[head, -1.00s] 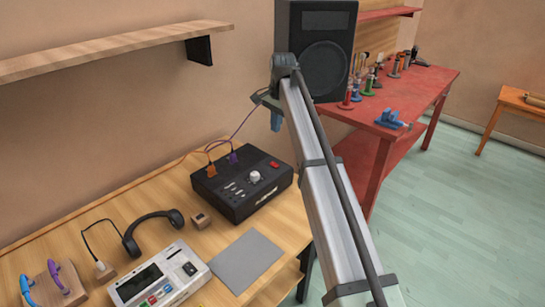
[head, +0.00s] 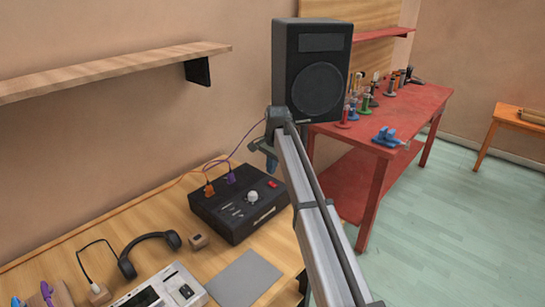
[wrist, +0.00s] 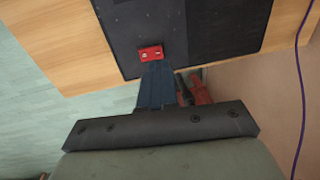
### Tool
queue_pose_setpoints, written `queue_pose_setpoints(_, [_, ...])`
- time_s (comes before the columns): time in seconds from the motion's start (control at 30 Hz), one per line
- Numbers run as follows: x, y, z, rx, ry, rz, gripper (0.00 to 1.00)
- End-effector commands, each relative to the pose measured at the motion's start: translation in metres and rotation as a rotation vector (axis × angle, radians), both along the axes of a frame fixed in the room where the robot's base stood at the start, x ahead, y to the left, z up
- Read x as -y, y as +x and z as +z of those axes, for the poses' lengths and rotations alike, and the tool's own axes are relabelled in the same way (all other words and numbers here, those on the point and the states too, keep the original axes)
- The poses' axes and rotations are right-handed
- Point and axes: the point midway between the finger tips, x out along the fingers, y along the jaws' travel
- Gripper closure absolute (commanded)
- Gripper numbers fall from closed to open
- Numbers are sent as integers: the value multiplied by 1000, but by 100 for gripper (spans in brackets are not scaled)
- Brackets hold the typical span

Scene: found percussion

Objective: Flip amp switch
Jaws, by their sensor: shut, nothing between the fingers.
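The amp is a black box (head: 240,208) on the wooden bench, with a white knob and a red switch (head: 273,184) near its right end. In the wrist view the red switch (wrist: 150,53) with white marks sits near the edge of the amp's dark top (wrist: 190,30). My gripper (head: 272,168) has blue fingers, pointing down just above the switch end of the amp. In the wrist view my gripper (wrist: 157,66) is shut and empty, its tips overlapping the near edge of the switch. I cannot tell whether they touch it.
Orange and purple cables plug into the amp's back left. A small wooden block (head: 198,241), headphones (head: 128,258), a grey mat (head: 245,279) and a light grey device (head: 165,294) lie nearby. A black speaker (head: 312,70) stands behind my arm, near a red table (head: 430,100).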

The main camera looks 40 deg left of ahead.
Motion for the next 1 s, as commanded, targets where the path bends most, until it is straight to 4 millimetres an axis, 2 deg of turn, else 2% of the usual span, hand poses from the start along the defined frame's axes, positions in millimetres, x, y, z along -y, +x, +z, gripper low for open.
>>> queue_pose_setpoints(0.1, [-2, 0, -19, -1, -2, 0, 100])
queue_pose_setpoints(0.33, [-5, 0, -39, -1, -1, 1, 100])
queue_pose_setpoints(1.0, [-7, 0, -47, 0, 0, 0, 100])
